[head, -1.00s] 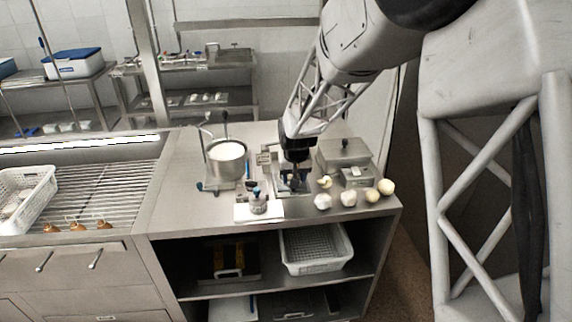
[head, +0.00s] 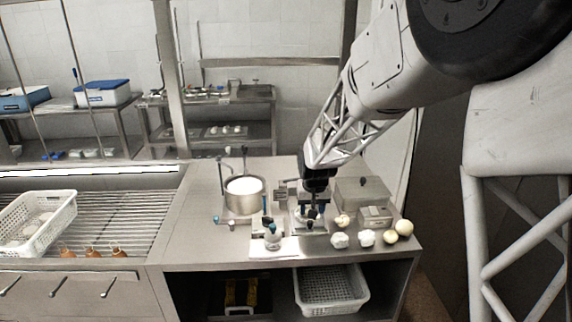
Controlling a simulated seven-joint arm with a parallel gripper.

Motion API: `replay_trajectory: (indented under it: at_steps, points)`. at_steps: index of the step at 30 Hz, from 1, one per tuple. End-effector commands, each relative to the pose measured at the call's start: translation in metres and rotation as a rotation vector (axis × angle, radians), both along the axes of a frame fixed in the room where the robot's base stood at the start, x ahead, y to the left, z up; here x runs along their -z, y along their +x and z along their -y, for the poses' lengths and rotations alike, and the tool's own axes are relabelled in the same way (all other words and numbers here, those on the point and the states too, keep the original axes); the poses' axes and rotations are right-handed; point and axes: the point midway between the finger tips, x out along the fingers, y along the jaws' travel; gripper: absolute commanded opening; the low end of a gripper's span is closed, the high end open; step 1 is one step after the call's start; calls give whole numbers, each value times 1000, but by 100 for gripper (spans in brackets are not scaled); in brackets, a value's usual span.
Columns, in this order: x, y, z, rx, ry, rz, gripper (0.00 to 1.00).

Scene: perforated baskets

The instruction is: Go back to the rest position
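My gripper (head: 312,214) is at the lower end of my arm, pointing down over the steel worktop (head: 195,243). It is in front of a small metal apparatus, and its fingers are dark and too small to tell open from shut. Several round whitish items, one of them a pale ball (head: 404,228), lie just to its right. A small jar with a blue top (head: 273,238) stands on a white sheet to its left.
A steel pot (head: 244,196) with white contents stands left of my gripper. A steel box (head: 363,194) and a small scale (head: 375,216) stand to the right. A white perforated basket (head: 40,222) sits on the slatted rack; another (head: 330,290) is on the shelf below.

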Motion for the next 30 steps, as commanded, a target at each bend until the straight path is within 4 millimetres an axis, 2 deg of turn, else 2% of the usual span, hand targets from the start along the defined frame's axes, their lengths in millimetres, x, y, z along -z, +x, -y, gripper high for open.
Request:
replay_trajectory:
  at_steps: [5, 11, 21, 30]
  points:
    - [-20, -19, 4, 2, 0, 6, 49]
    - [-54, -62, 12, 5, -1, 10, 49]
    - [-106, -152, 26, 9, -2, 18, 49]
    - [-135, -235, 36, 14, -3, 24, 49]
